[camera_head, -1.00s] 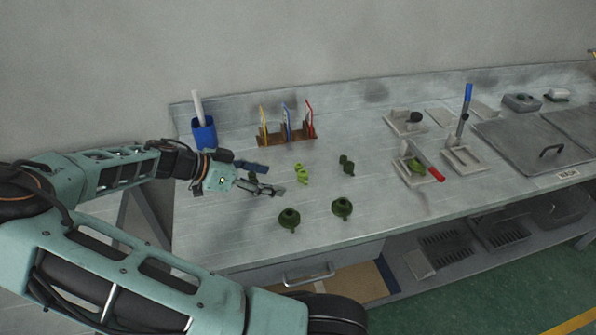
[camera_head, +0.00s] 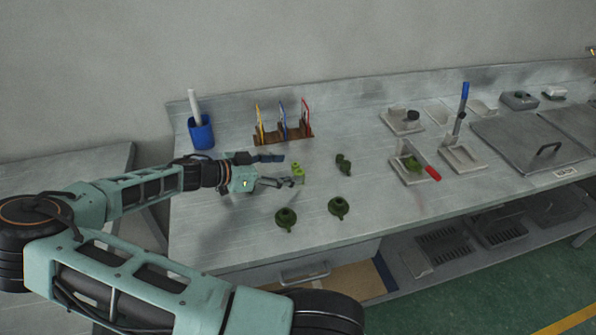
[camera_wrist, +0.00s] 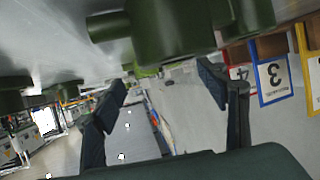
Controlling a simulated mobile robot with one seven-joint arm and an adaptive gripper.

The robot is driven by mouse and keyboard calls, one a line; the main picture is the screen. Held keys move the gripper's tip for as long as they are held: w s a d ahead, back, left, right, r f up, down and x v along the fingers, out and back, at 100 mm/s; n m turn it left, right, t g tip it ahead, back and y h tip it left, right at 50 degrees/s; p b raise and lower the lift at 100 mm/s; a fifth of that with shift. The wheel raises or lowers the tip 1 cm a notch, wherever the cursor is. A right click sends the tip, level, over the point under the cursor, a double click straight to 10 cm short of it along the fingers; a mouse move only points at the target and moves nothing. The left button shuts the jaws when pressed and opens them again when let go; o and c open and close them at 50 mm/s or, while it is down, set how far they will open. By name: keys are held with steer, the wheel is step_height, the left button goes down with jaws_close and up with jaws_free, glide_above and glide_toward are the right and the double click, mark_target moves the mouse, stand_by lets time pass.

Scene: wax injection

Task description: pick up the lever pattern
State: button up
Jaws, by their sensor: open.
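Dark green patterns stand nearby: one to the right (camera_head: 343,163) and two in front, (camera_head: 338,208) and (camera_head: 286,219). A rack (camera_head: 284,136) with coloured cards and a blue cup (camera_head: 201,133) are behind. Mould trays (camera_head: 408,172) lie farther right.

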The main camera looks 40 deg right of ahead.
steer(key=shift+x, duration=1.25)
steer(key=c, duration=1.1)
steer(key=shift+o, duration=0.2)
steer(key=shift+r, duration=0.1)
steer(key=shift+r, duration=0.6)
steer(key=s+r, duration=1.2)
steer(key=s, duration=0.2)
steer(key=w+a+r+n+t+p, duration=0.2)
steer(key=w+a+n+t+p, duration=0.35)
steer(key=w+a, duration=0.8)
steer(key=w+a+n+t+y+p, duration=0.1)
steer(key=w+a+n+t+p, duration=0.1)
steer(key=a, duration=0.7)
steer(key=w+a+n+t+y+p, duration=0.1)
steer(key=w+a+n+t+p, duration=0.1)
steer(key=a, duration=0.8)
steer(key=w+n+t, duration=0.1)
steer(key=w+t, duration=0.1)
steer(key=w, duration=0.1)
steer(key=shift+w+a+y, duration=0.2)
steer(key=shift+w+y, duration=0.05)
steer(key=shift+y, duration=0.15)
